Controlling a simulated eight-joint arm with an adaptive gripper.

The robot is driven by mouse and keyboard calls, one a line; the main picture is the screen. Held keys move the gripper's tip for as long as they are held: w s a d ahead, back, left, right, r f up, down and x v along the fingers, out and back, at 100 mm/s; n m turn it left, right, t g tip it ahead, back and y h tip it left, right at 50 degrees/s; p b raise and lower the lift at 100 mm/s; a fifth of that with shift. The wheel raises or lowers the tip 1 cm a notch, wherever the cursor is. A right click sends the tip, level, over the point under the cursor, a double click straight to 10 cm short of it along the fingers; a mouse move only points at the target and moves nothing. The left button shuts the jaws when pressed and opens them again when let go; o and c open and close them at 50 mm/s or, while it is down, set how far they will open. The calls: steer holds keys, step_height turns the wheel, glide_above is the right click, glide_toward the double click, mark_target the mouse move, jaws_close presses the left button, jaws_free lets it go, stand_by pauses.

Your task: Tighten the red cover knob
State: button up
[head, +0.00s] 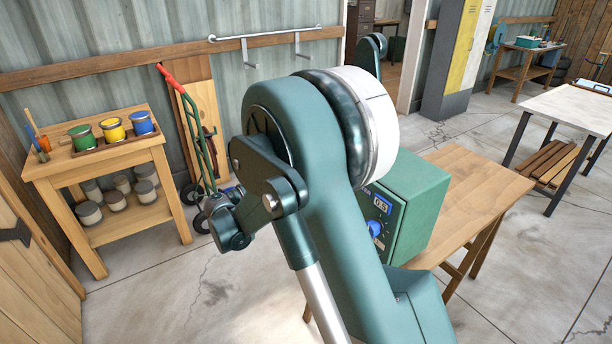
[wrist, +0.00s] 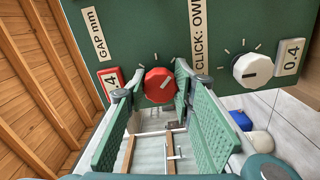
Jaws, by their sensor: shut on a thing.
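The red knob (wrist: 157,86) is on the green panel (wrist: 150,30) in the wrist view. It is faceted and has a pointer mark on its face. My gripper (wrist: 152,84) has one green finger on each side of the red knob and is shut on it. A red-framed display (wrist: 110,80) sits left of the knob, partly hidden by the left finger; only its last digit, a 4, shows. In the head view my own arm hides the gripper and the red knob.
A white knob (wrist: 252,70) and a 0.4 display (wrist: 290,57) are right of my gripper. In the head view, the green box (head: 418,195) with a blue knob (head: 376,228) stands on a wooden table (head: 480,185). A paint-can bench (head: 95,155) is at left.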

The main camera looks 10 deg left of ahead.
steer(key=o, duration=0.9)
steer(key=shift+s+a, duration=0.1)
steer(key=shift+a, duration=0.05)
steer(key=v, duration=1.1)
steer(key=shift+s+a, duration=0.25)
